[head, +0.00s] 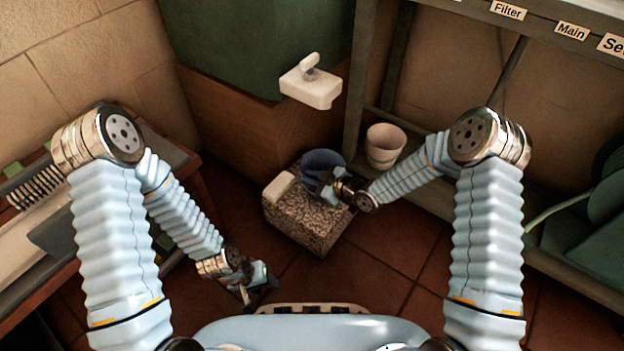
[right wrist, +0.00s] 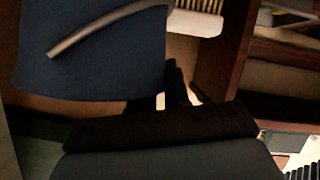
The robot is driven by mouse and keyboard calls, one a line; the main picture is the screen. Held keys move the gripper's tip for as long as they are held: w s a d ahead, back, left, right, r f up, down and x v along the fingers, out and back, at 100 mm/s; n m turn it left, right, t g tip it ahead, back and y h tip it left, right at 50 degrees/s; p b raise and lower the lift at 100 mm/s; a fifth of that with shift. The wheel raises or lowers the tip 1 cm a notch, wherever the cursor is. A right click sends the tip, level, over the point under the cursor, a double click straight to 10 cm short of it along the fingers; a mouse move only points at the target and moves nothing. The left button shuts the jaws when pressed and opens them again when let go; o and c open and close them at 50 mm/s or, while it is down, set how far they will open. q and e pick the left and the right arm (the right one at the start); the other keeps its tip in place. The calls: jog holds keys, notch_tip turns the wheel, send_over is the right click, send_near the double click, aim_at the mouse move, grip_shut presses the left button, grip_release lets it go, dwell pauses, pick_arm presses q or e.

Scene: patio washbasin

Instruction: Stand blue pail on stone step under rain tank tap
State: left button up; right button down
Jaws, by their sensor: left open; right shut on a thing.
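The blue pail (head: 322,158) is at the top of the speckled stone step (head: 302,224) in the head view. I cannot tell whether its base touches the step. My right gripper (head: 328,188) is shut on the pail at its near right side. In the right wrist view the pail (right wrist: 90,60) fills the upper left, with a grey curved handle across it. The pale tap (head: 311,86) sticks out from the green rain tank (head: 255,40), above and behind the pail. My left gripper (head: 255,288) is open and empty, low to the left of the step.
A pale block (head: 279,188) lies on the step's left corner. A cream pot (head: 384,145) stands right of the pail, by a shelf frame with labels (head: 508,10). A bench (head: 45,250) is at left; a green can-like object (head: 590,225) is at right. Tiled floor (head: 370,275) is clear in front.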

jog(key=c, duration=1.5)
grip_release()
jog(key=shift+f, duration=0.1)
jog(key=shift+c, duration=0.2)
jog(key=o, duration=0.4)
jog(key=shift+o, duration=0.2)
jog(key=shift+r, duration=0.25)
jog(key=p+v, duration=0.1)
jog(key=v, duration=1)
jog(key=s+d+f+m+g+h, duration=0.2)
jog(key=s+f+m+g+h, duration=0.1)
jog(key=s+f+m, duration=0.3)
jog(key=s+d+f+m+g+h, duration=0.2)
jog(key=s+f+m+g+h, duration=0.1)
jog(key=s+f+m, duration=0.4)
jog(key=s+m+g, duration=0.1)
jog(key=s+m, duration=0.2)
jog(key=s, duration=0.4)
jog(key=shift+s+f+g, duration=0.25)
jog(key=shift+s+g, duration=0.05)
jog(key=shift+s, duration=0.05)
